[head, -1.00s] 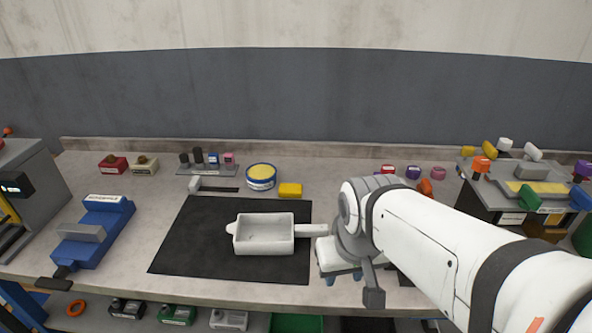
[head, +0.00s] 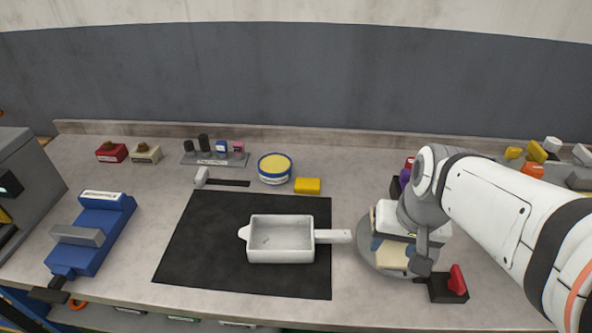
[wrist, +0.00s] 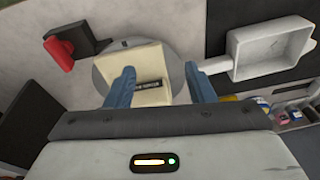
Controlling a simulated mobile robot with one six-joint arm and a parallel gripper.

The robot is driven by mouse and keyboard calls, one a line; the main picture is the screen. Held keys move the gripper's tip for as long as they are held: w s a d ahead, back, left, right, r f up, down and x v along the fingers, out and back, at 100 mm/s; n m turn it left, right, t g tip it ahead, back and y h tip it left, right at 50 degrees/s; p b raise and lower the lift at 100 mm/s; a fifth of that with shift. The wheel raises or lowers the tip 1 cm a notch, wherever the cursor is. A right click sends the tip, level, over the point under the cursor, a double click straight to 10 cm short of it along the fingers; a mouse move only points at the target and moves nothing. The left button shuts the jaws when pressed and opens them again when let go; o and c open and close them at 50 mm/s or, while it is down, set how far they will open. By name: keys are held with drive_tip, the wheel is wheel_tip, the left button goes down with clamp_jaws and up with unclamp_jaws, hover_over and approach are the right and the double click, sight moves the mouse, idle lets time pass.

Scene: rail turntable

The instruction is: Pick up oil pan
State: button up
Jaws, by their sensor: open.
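The oil pan (head: 281,254) is a white rectangular tray with a short spout on its left and a handle on its right. It rests on a black mat (head: 200,255) on the workbench. It also shows in the wrist view (wrist: 270,48) at the upper right, its handle pointing toward the right finger. My gripper (wrist: 158,82) is open, with its blue fingers apart over a cream block (wrist: 140,65) on a round grey plate (wrist: 108,64).
A black box with a red switch (head: 456,281) stands just right of the round plate. A blue vise-like tool (head: 90,235) is at the left. A yellow-topped round tin (head: 275,168) and a yellow block (head: 307,186) sit behind the mat. Bare bench lies in front.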

drive_tip(key=w+a+f+m+g+y+p, duration=0.2)
drive_tip(key=w+a+m, duration=0.2)
drive_tip(key=w+m, duration=0.25)
drive_tip(key=m+y+p, duration=0.2)
drive_tip(key=m, duration=0.6)
approach(328, 232)
drive_tip(key=f, duration=0.2)
drive_tip(key=shift+s+a+f+g, duration=0.1)
drive_tip(key=shift+a+f+g, duration=0.2)
drive_tip(key=shift+a+f, duration=0.1)
drive_tip(key=shift+a+f+m, duration=0.15)
drive_tip(key=shift+f+m, duration=0.1)
drive_tip(key=shift+m, duration=0.2)
drive_tip(key=x, duration=0.8)
drive_tip(key=shift+w+a+r, duration=0.1)
drive_tip(key=shift+w+a, duration=0.05)
drive_tip(key=shift+w, duration=0.15)
clamp_jaws()
